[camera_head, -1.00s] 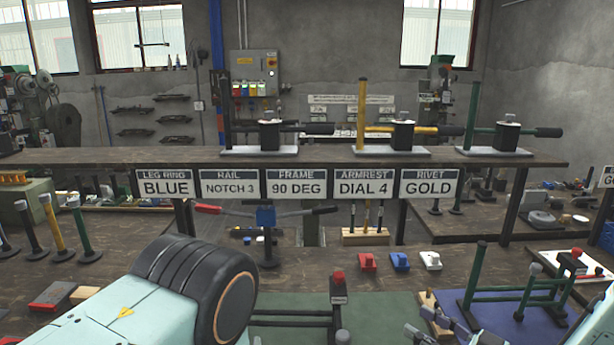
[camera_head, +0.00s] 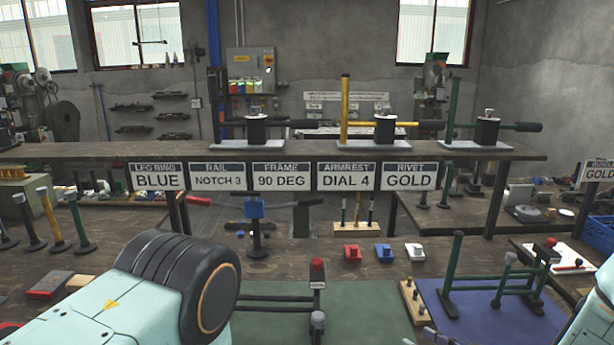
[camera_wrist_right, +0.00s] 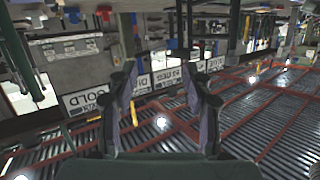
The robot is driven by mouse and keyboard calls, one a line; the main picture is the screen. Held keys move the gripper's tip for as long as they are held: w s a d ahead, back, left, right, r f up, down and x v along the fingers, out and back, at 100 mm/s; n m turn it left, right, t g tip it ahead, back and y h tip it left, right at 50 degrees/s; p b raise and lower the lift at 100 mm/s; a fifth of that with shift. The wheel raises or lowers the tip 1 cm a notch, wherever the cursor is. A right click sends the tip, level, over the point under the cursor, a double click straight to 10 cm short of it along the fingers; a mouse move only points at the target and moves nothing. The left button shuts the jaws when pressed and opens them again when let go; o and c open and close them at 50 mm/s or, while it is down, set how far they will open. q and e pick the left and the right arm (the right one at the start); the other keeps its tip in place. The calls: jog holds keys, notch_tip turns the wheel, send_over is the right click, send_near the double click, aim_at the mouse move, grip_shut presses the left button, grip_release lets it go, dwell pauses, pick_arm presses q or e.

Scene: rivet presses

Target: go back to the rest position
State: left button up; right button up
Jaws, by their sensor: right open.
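My right gripper (camera_wrist_right: 163,85) shows in the right wrist view with its two dark fingers spread apart. Nothing is between them. The wrist view looks tilted and upside down, with the sign boards and a ribbed floor beyond the fingers. In the head view a pale mint link of my right arm (camera_head: 598,310) stands at the lower right edge. My left arm (camera_head: 150,295), mint with a black ringed joint, fills the lower left; its gripper is out of the picture.
The workbench (camera_head: 120,245) carries a blue-headed stand (camera_head: 255,210), a green frame on a purple mat (camera_head: 480,312), and red (camera_head: 352,252), blue (camera_head: 383,252) and white (camera_head: 415,252) blocks. Sign boards (camera_head: 345,177) hang from a raised shelf with presses (camera_head: 384,130). The bench middle has bare wood.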

jog(key=s+a+f+m+g+h+b, duration=0.1)
jog(key=s+f+m+g+h+b, duration=0.35)
jog(key=s+f, duration=0.9)
pick_arm(q)
jog(key=s+a+f+g+b, duration=0.2)
jog(key=s+f+g+b, duration=0.1)
jog(key=s+f, duration=0.4)
jog(key=s+a+f+g+b, duration=0.3)
jog(key=s+f+g, duration=0.3)
jog(key=s, duration=0.7)
jog(key=s+a+f+n+g+b, duration=0.1)
jog(key=s+a+f+g+b, duration=0.2)
jog(key=s+f, duration=0.4)
jog(key=s+g+b, duration=0.1)
jog(key=s, duration=0.3)
jog(key=shift+a+f+g, duration=0.25)
jog(key=shift+f+g, duration=0.05)
jog(key=shift+f, duration=0.05)
pick_arm(e)
jog(key=s+f+g+h, duration=0.1)
jog(key=s+f+g, duration=0.3)
jog(key=s+f, duration=0.3)
jog(key=s+f+m+g+h, duration=0.1)
jog(key=s+f+g, duration=0.3)
jog(key=s, duration=1)
notch_tip(320, 180, down, 4)
jog(key=shift+s+r+h, duration=0.1)
jog(key=shift+s+h, duration=0.1)
jog(key=shift+h, duration=0.55)
jog(key=shift+s, duration=0.1)
